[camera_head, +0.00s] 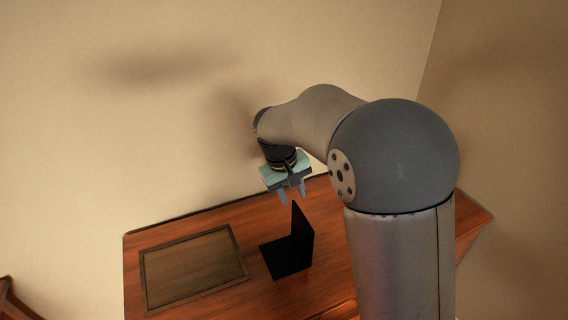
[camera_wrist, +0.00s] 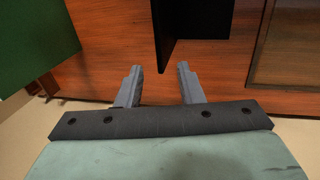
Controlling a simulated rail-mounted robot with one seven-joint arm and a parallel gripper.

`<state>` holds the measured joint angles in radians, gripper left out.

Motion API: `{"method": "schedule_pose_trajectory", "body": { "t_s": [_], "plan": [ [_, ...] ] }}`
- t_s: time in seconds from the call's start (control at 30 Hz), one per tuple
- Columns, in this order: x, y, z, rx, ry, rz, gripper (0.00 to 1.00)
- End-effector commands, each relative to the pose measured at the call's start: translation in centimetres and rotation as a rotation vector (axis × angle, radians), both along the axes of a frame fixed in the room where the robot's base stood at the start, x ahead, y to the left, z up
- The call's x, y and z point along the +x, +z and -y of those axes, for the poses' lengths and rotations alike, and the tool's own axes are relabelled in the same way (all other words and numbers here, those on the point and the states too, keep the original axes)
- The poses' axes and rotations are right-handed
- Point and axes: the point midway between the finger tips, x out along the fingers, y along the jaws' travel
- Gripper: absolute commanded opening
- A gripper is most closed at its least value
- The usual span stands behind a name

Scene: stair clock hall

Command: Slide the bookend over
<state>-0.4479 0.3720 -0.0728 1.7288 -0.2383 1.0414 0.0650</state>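The black L-shaped bookend (camera_head: 301,236) stands on the wooden tabletop, with a flat base plate to the left and an upright plate on the right. It also shows at the top of the wrist view (camera_wrist: 200,18), cut off by the frame edge. My gripper (camera_head: 293,199) is above the tabletop near the upper end of the upright plate, fingers pointing down. In the wrist view my gripper (camera_wrist: 160,72) has its two fingers apart with nothing between them. The bookend lies beyond the fingertips, and I see no contact.
A dark-framed rectangular area (camera_head: 143,270) lies on the tabletop (camera_head: 240,292) left of the bookend. A green object (camera_wrist: 35,38) fills the wrist view's upper left corner; I cannot tell what it is. A wall (camera_head: 120,150) stands behind the table. My arm hides the table's right part.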

Motion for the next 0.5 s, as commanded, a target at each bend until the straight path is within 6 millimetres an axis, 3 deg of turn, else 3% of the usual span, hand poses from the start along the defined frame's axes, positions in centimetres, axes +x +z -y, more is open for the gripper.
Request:
{"method": "schedule_pose_trajectory", "body": {
  "t_s": [0.3, 0.5],
  "plan": [
    [-0.7, 7.8, -1.7, 0.002, 0.001, 0.004, 0.34],
    [-1.1, 11.8, -2.5, 0.002, 0.001, 0.004, 0.34]
  ]
}}
